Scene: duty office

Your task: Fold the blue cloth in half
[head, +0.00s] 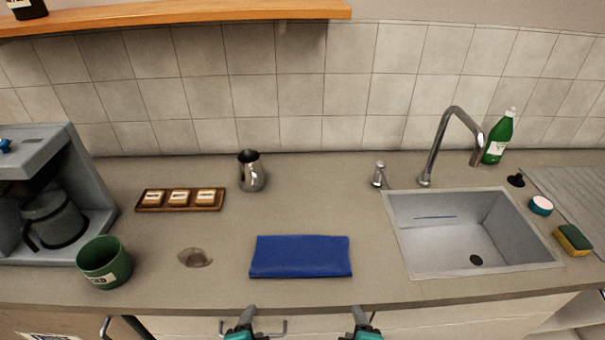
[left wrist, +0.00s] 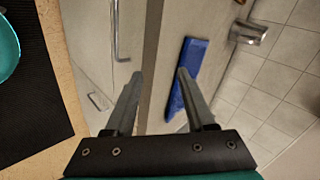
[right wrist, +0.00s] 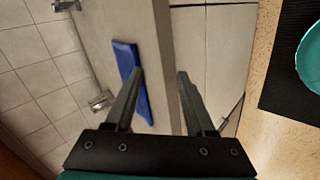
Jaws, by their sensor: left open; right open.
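The blue cloth (head: 300,257) lies flat on the counter as a neat wide rectangle, left of the sink. It also shows in the left wrist view (left wrist: 188,68) and in the right wrist view (right wrist: 124,58), partly behind a finger in each. My left gripper (head: 248,313) is open and empty, in front of the counter edge and below the cloth's left end in the head view. My right gripper (head: 360,313) is open and empty, in front of the counter edge near the cloth's right end. Neither gripper touches the cloth.
A green mug (head: 104,263) and coffee machine (head: 50,170) stand at left. A wooden tray (head: 150,207), metal pitcher (head: 251,172) and brown stain (head: 195,258) lie left of and behind the cloth. The sink (head: 400,250) is at right. Counter around the cloth is clear.

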